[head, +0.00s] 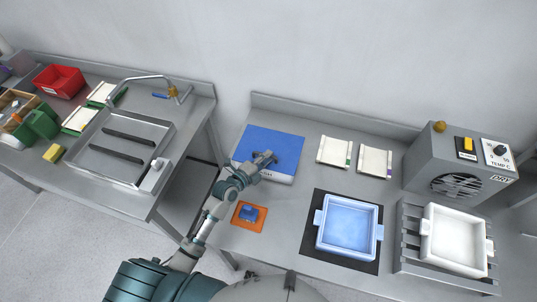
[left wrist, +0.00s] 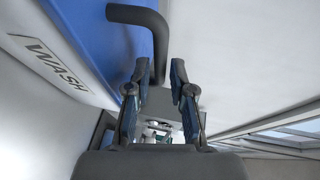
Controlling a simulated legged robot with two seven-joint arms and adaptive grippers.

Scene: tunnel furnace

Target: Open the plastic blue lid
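The plastic blue lid (head: 283,138) lies flat and closed on a white box marked WASH, on the right-hand table. In the left wrist view the lid (left wrist: 85,35) fills the upper left, with a dark bent handle (left wrist: 140,15) standing off it. My left gripper (head: 266,158) is over the lid's front part, at the handle. In the wrist view my left gripper (left wrist: 159,72) is open, and the handle's end reaches between its two fingertips with gaps showing on both sides. My right gripper is not in view.
A blue tray (head: 319,240) on a black mat, a white tray (head: 425,247) on a rack, and an orange mat (head: 237,220) with a small blue block are nearby. A grey heater (head: 425,160) stands right. A sink (head: 165,130) is left, across a gap.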

